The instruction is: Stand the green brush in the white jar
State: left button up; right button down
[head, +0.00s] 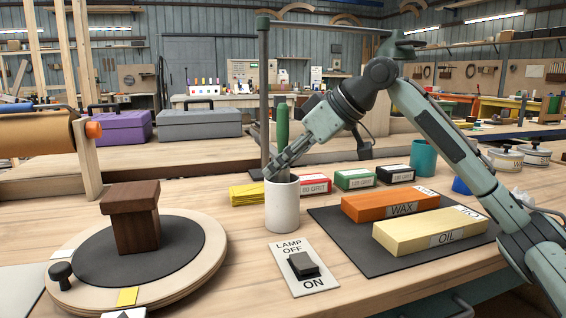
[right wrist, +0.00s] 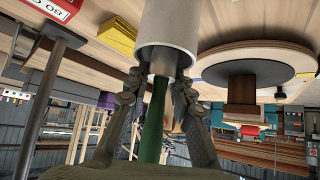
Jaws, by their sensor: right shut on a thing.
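The green brush (head: 283,124) is upright, its green handle rising above the white jar (head: 282,207). My right gripper (head: 276,168) is at the jar's mouth, shut on the brush. In the right wrist view the brush (right wrist: 153,125) is between the fingers of the gripper (right wrist: 160,80), and its grey lower part enters the mouth of the jar (right wrist: 168,28). The inside of the jar is hidden, so I cannot tell whether the brush touches the bottom. My left gripper is not in view.
A round turntable (head: 205,270) with a brown block (head: 136,220) stands left of the jar. A lamp switch plate (head: 302,268) lies in front. Yellow sheets (head: 246,195) and grit boxes (head: 304,186) are behind. WAX (head: 375,205) and OIL (head: 425,234) blocks lie right.

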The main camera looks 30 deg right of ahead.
jog(key=shift+f, duration=0.35)
jog(key=c, duration=1.2)
grip_release()
jog(key=shift+f, duration=0.15)
jog(key=shift+s+r, duration=0.1)
jog(key=shift+r, duration=0.2)
jog(key=v, duration=1.1)
jog(key=shift+s+d+r, duration=0.15)
jog(key=shift+r, duration=0.05)
jog(key=shift+f, duration=0.1)
